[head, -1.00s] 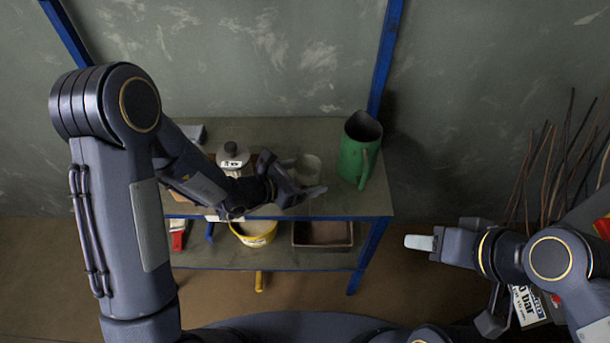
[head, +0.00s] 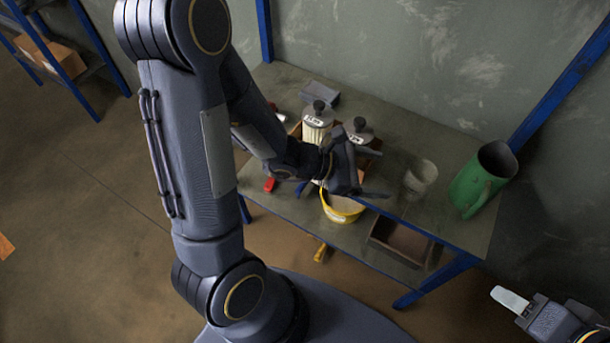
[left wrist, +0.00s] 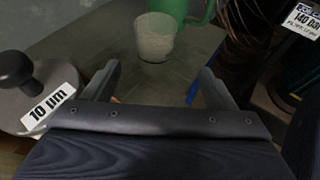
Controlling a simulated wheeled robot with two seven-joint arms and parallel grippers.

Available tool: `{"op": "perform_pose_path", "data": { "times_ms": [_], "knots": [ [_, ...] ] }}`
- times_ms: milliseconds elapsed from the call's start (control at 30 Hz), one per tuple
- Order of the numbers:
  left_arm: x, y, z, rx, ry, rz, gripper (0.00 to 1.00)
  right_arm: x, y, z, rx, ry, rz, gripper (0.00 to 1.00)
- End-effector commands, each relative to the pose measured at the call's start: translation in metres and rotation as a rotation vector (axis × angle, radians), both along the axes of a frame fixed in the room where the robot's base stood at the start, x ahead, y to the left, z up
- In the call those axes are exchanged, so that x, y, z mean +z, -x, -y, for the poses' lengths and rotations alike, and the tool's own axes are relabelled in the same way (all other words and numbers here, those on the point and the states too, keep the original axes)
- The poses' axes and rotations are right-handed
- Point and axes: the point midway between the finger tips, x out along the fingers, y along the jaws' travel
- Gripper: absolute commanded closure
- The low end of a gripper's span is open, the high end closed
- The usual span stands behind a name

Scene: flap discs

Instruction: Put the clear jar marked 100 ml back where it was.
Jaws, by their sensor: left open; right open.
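The clear jar (head: 420,177) stands upright on the top shelf of the bench, left of the green jug. Its marking cannot be read. My left gripper (head: 380,175) is open and empty to the left of the jar, with a gap between fingertips and jar. In the left wrist view the jar (left wrist: 155,38) stands beyond the two spread fingers (left wrist: 158,85). My right gripper (head: 518,303) is at the lower right, off the bench and only partly in view, with a pale piece at its tip.
The green jug (head: 483,180) stands right of the jar. Lidded canisters (head: 317,122) stand behind my left gripper; one label in the wrist view reads 10 µm (left wrist: 48,106). A yellow-rimmed tub (head: 342,208) and a brown tray (head: 400,240) are on the lower shelf.

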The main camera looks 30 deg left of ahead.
Motion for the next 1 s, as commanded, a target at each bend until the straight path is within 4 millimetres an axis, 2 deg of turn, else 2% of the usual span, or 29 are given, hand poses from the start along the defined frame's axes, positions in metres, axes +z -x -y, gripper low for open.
{"op": "perform_pose_path", "data": {
  "times_ms": [67,167,233,333,400,500,700,833,1000],
  "knots": [
    [0.02,0.008,0.003,-0.069,-0.018,0.079,0.22,0.0,0.0,0.0,0.0,0.0,0.0,0.51],
    [0.055,0.032,0.007,-0.231,-0.086,0.251,0.22,0.0,0.0,0.0,0.0,0.0,0.0,0.51],
    [0.077,0.057,0.008,-0.378,-0.177,0.408,0.22,0.0,0.0,0.0,0.0,0.0,0.0,0.51],
    [0.096,0.096,0.0,-0.591,-0.364,0.631,0.22,0.0,0.0,0.0,0.0,0.0,0.0,0.51],
    [0.099,0.121,-0.013,-0.737,-0.537,0.777,0.22,0.0,0.0,0.0,0.0,0.0,0.0,0.51],
    [0.096,0.147,-0.039,-0.925,-0.823,0.939,0.22,0.0,0.0,0.0,0.0,0.0,0.0,0.51],
    [0.092,0.167,-0.095,-1.16,-1.297,1.055,0.22,0.0,0.0,0.0,0.0,0.0,0.0,0.51],
    [0.092,0.17,-0.113,-1.221,-1.435,1.056,0.22,0.0,0.0,0.0,0.0,0.0,0.0,0.51],
    [0.092,0.171,-0.116,-1.235,-1.459,1.053,0.22,0.0,0.0,0.0,0.0,0.0,0.0,0.51]
  ]
}}
